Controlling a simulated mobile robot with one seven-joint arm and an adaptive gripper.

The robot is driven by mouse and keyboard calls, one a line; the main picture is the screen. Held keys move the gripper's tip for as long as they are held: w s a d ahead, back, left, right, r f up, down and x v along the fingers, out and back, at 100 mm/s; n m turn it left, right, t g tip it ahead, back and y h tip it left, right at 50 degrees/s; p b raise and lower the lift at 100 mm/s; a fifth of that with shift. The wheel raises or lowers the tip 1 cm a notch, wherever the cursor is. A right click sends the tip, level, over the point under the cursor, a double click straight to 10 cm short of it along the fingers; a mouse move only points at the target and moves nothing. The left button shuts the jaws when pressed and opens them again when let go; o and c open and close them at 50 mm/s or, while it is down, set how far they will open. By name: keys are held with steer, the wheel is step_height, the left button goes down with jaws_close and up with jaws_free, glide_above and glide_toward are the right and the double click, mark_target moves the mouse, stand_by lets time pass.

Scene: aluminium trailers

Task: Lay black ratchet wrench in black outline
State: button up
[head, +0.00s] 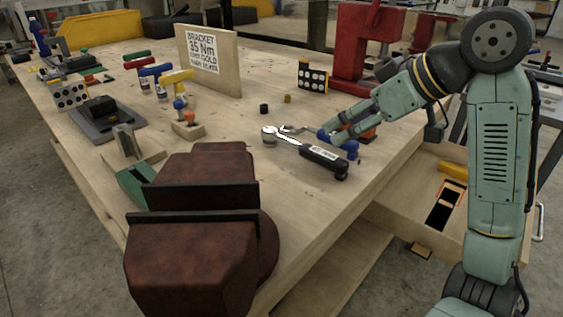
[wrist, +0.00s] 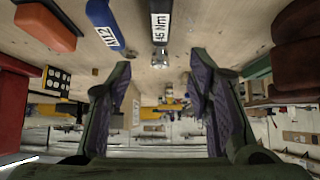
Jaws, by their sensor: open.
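A wrench with a chrome head and black handle (head: 324,160) lies on the workbench near its right edge. In the wrist view its handle (wrist: 160,22), labelled "45 Nm", is at the top centre, ahead of my fingertips. My gripper (head: 334,123) is just behind the wrench in the head view. In the wrist view my gripper (wrist: 160,72) is open, with nothing between its fingers. Black shapes (head: 440,215) show in an open drawer at the right, below the bench top. I cannot tell whether one is the outline.
A blue-handled tool (wrist: 103,24) marked M12 and an orange one (wrist: 45,26) lie beside the wrench. A brown vice (head: 200,250) fills the front. A red press (head: 355,55) and a sign board (head: 208,60) stand behind. Bare bench lies left of the wrench.

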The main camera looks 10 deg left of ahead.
mark_target(306, 145)
steer(key=shift+w+a+f, duration=0.1)
steer(key=shift+a+f, duration=0.1)
steer(key=shift+f, duration=0.2)
steer(key=x, duration=0.4)
steer(key=shift+w+a+f, duration=0.15)
steer(key=shift+w+f, duration=0.1)
steer(key=x, duration=0.4)
steer(key=shift+w+a+r+p, duration=0.1)
steer(key=shift+w+a+p, duration=0.1)
steer(key=shift+a+p, duration=0.25)
steer(key=shift+w+a+f, duration=0.2)
steer(key=shift+a+f, duration=0.1)
steer(key=shift+f, duration=0.1)
steer(key=shift+c, duration=0.6)
jaws_close()
steer(key=shift+r, duration=0.1)
